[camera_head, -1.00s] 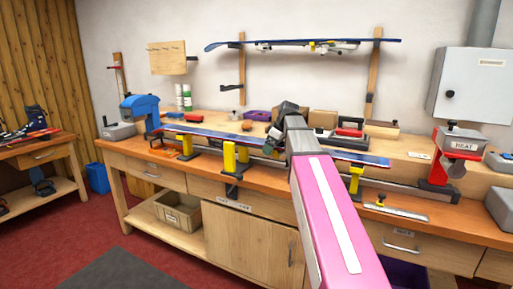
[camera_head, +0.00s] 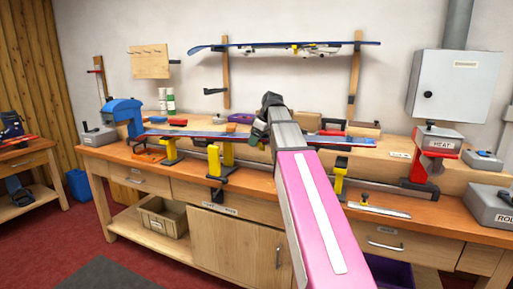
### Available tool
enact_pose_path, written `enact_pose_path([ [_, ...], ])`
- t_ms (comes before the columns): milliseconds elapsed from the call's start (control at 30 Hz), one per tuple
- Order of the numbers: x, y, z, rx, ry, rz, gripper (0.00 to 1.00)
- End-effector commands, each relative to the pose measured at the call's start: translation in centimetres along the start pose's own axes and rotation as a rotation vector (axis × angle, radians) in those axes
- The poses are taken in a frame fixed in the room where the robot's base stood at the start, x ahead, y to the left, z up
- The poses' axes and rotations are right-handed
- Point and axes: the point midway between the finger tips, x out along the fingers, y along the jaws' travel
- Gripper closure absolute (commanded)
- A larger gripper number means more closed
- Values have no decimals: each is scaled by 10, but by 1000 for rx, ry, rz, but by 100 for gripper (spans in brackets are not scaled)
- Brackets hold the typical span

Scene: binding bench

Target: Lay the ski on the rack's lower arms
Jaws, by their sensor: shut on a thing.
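The blue ski (camera_head: 200,134) lies roughly level above the bench's yellow vises, with a visible gap at the right vise. My gripper (camera_head: 257,138) is shut on it near its middle; my pink arm hides part of the grip and ski. The wall rack has a left wooden upright (camera_head: 226,75) and a right one (camera_head: 355,75). Its dark lower arms, left (camera_head: 213,91) and right (camera_head: 351,99), are bare, above and behind the held ski. Another ski (camera_head: 270,46) with bindings lies on the upper arms.
A blue machine (camera_head: 124,112) is at left, a red heat unit (camera_head: 431,150) at right. A grey cabinet (camera_head: 453,84) hangs right of the rack. The wall between the rack uprights is open.

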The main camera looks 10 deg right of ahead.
Motion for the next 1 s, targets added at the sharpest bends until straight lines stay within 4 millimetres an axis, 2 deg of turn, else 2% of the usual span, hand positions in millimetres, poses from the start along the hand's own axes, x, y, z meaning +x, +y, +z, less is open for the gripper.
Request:
enact_pose_path([
  [100,-19,2,-9,-1,6,3,68],
  [300,-39,1,-18,0,5,2,67],
  [1000,-71,1,-30,-1,5,1,67],
])
